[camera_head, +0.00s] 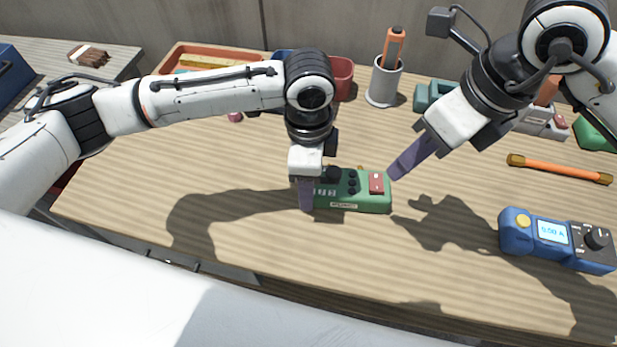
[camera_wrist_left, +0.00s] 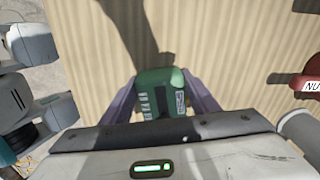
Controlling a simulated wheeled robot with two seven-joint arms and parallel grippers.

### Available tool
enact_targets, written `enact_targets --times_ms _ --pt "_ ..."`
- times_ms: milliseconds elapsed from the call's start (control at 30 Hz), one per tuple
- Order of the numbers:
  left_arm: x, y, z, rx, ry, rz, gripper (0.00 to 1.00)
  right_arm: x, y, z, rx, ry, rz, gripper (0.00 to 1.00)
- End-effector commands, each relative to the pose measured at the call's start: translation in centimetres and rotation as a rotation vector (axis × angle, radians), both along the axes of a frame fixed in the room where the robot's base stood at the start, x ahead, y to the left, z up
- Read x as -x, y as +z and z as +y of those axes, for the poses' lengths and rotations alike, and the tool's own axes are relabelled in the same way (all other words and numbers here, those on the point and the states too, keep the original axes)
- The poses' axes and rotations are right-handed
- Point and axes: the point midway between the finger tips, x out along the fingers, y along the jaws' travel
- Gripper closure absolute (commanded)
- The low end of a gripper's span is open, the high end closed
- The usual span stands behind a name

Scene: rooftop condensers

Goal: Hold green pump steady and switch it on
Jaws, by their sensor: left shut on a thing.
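The green pump (camera_head: 345,204) lies on the wooden table, with dark knobs and a red rocker switch (camera_head: 376,183) at its right end. My left gripper (camera_head: 306,196) is shut on the pump's left end. The left wrist view shows the green pump (camera_wrist_left: 160,84) between its two purple fingers. My right gripper (camera_head: 394,174) points down-left, its purple tip just right of the red switch in the picture; I cannot tell whether it touches. Its fingers overlap in one purple strip, so their opening is unclear. The left gripper hides the pump's left end.
A blue meter (camera_head: 553,242) with a lit display sits at the right. An orange-handled tool (camera_head: 560,169) lies behind it. A grey cup (camera_head: 383,84) holding an orange tool and an orange tray (camera_head: 185,56) stand at the back. The table's front is clear.

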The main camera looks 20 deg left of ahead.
Motion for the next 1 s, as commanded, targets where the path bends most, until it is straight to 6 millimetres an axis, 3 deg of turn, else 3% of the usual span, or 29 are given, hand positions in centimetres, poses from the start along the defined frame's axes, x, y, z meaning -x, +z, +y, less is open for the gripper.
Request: enact_targets --times_ms 33,200,367,467,733,900,1000 --pt "0.0 0.0 0.0 0.001 0.0 0.0 0.87 0.0 0.0 0.0 0.0 0.0 0.0 0.7" --pt "0.0 0.0 0.0 0.001 0.0 0.0 0.87 0.0 0.0 0.0 0.0 0.0 0.0 0.99" --pt "0.0 0.1 0.0 0.001 0.0 0.0 0.87 0.1 -0.4 -0.2 -0.022 -0.065 0.06 1.0" --pt "0.0 0.1 0.0 0.001 0.0 0.0 0.87 0.3 -1.4 -0.6 -0.071 -0.222 0.204 1.0" --pt "0.0 0.1 0.0 0.001 0.0 -0.001 0.87 0.2 -3.4 -2.9 -0.235 -1.001 0.961 1.0" --pt "0.0 0.1 0.0 0.002 0.0 -0.001 0.87 -1.5 -3.5 -5.3 -0.265 -1.431 1.451 1.0" --pt "0.0 0.1 0.0 0.002 0.0 -0.001 0.87 -2.7 -3.4 -6.9 -0.263 -1.597 1.674 1.0"
